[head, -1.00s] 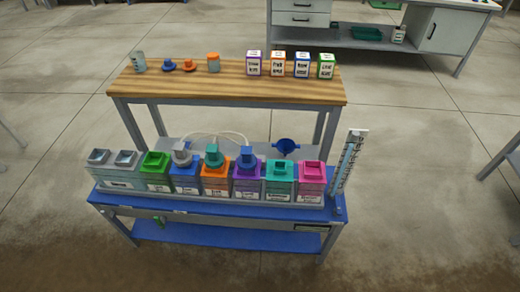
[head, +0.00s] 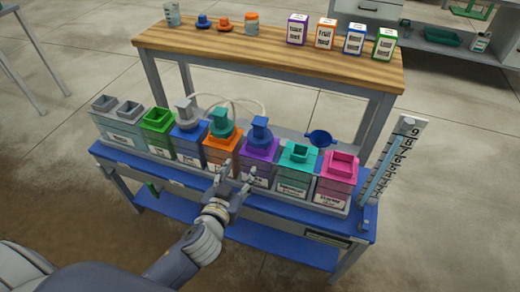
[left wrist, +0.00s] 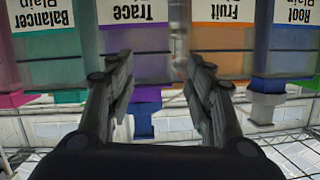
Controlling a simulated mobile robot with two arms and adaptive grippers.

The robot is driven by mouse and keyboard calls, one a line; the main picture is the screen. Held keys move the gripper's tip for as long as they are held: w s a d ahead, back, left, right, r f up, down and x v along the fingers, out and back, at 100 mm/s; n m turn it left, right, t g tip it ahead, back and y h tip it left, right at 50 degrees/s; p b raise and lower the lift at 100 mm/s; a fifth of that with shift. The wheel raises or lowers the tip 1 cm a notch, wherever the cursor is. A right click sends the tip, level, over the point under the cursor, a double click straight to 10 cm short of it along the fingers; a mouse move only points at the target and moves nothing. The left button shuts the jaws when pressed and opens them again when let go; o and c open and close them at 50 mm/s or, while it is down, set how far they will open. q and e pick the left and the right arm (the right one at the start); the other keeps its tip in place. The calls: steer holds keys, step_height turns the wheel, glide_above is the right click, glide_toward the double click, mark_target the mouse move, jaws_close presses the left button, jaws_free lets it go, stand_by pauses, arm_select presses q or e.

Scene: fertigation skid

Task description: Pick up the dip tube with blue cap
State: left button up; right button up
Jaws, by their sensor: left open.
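The dip tube's blue cap (head: 260,130) stands upright on the purple tank (head: 260,149), and the tube below it is hidden inside. In the left wrist view, which is upside down, the blue cap (left wrist: 145,118) shows below the purple tank labelled Trace (left wrist: 140,42). My left gripper (head: 235,178) is open and empty, in front of the orange and purple tanks and lower than the cap. Its two fingers (left wrist: 158,75) point toward the tank fronts in the left wrist view. My right gripper is not in view.
A teal cap (head: 221,122) on the orange tank and a grey cap (head: 186,115) on the blue tank stand to the left. Teal (head: 299,154) and pink (head: 342,163) tanks stand right. A blue funnel-like piece (head: 320,138) and wooden table (head: 270,52) are behind.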

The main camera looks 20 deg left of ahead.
mark_target(258, 130)
arm_select(q)
steer(key=w+d+r+t, duration=0.1)
steer(key=r, duration=0.2)
steer(key=w+r+t, duration=0.1)
steer(key=r, duration=0.2)
steer(key=w+d+r+t+h+b, duration=0.1)
steer(key=w+r, duration=0.1)
steer(key=r, duration=0.1)
steer(key=shift+d+r, duration=0.3)
steer(key=shift+r, duration=0.1)
steer(key=shift+w+d+f, duration=0.1)
steer(key=shift+w, duration=1.5)
steer(key=shift+w+d, duration=0.1)
steer(key=shift+w, duration=1.45)
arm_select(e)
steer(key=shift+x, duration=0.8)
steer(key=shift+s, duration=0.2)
arm_select(q)
steer(key=c, duration=1)
